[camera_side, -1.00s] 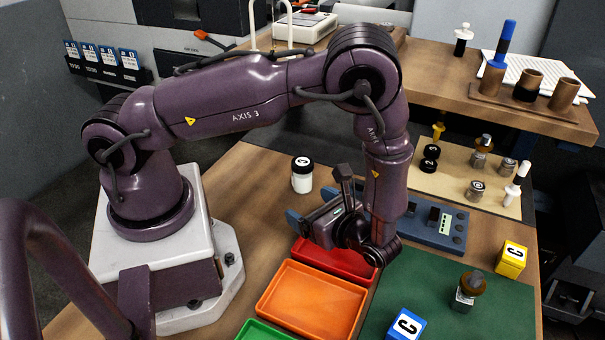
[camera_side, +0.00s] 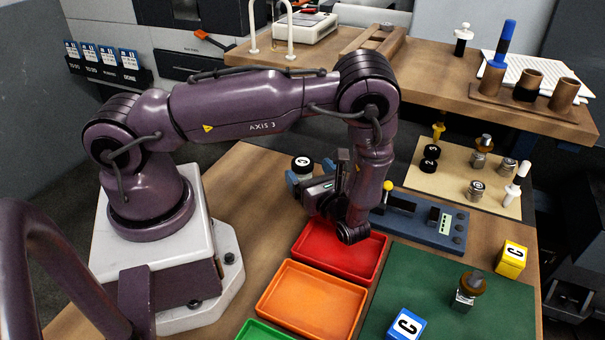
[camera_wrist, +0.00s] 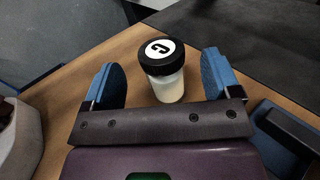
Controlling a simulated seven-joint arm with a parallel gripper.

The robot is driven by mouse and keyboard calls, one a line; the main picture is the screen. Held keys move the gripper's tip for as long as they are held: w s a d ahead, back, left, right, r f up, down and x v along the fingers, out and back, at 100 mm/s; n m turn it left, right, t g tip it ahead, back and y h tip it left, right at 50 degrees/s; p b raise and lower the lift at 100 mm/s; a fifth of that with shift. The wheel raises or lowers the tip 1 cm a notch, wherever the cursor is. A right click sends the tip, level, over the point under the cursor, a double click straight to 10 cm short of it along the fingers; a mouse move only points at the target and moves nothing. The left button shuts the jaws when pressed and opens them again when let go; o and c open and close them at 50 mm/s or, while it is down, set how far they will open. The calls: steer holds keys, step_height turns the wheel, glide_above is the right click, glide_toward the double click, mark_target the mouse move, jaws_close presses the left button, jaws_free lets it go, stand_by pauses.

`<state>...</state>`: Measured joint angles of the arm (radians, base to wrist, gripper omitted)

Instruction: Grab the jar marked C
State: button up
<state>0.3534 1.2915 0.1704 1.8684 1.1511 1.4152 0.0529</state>
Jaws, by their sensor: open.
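The jar has a white body and a black lid with a white disc and a dark letter that looks like C or G.
A red tray (camera_side: 340,250) and an orange tray (camera_side: 312,300) lie in front of my gripper. A blue-grey device (camera_side: 425,218) with a yellow-knobbed lever stands to its right.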

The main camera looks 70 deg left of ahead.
steer(key=a, duration=0.4)
steer(key=shift+s, duration=0.2)
steer(key=c, duration=1.1)
steer(key=shift+o, duration=0.2)
steer(key=shift+r, duration=0.1)
